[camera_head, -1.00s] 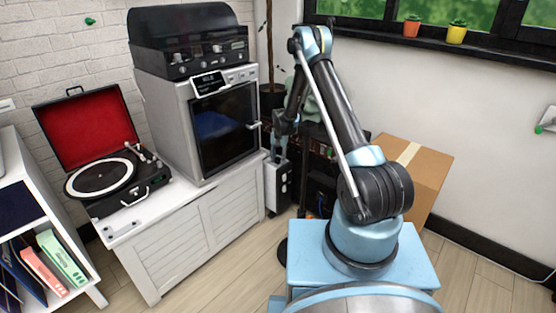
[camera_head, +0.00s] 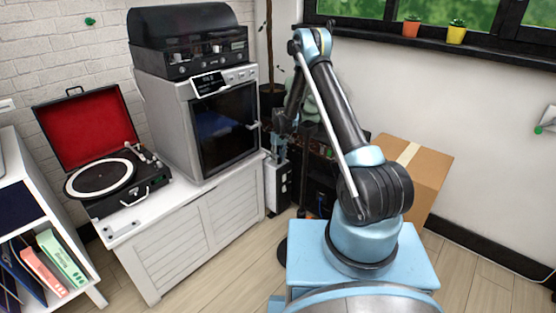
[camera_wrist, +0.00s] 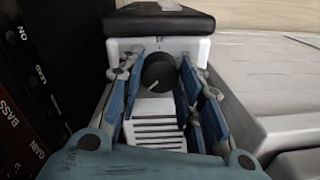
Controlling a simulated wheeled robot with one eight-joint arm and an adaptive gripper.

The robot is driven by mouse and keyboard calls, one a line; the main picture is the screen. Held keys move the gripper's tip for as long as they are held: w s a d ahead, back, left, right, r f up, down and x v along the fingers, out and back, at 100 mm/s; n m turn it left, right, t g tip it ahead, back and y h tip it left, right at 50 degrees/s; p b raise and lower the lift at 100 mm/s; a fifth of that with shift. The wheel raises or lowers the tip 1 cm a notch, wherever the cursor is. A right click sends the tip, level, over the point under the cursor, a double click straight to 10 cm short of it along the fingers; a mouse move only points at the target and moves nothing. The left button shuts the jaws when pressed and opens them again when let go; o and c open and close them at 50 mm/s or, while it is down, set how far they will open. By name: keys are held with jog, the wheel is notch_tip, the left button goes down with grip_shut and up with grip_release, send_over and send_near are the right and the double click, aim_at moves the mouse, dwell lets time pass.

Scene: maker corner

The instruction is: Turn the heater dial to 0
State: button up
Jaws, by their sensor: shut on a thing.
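The heater (camera_head: 278,187) is a narrow white box standing on the floor beside the white cabinet. In the wrist view, the heater (camera_wrist: 158,106) has a white face with slots and a dark end block. Its round black dial (camera_wrist: 159,71) has a pale pointer mark towards the lower left of the picture. My gripper (camera_wrist: 161,78) has its blue finger pads on both sides of the dial and is shut on it. In the head view, my gripper (camera_head: 277,152) is at the top of the heater, where the dial is hidden.
An oven-like machine (camera_head: 224,130) stands on the white cabinet (camera_head: 190,240) left of the heater. A black amplifier (camera_wrist: 25,110) with printed labels is close on the left in the wrist view. A cardboard box (camera_head: 425,175) stands behind my arm.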

jog(key=n, duration=0.4)
jog(key=shift+w+d+n, duration=0.1)
jog(key=shift+w+n, duration=0.1)
jog(key=shift+n, duration=0.1)
jog(key=n, duration=0.4)
jog(key=shift+w+d+n, duration=0.1)
jog(key=shift+n, duration=0.2)
jog(key=o, duration=1.1)
jog(key=shift+c, duration=0.2)
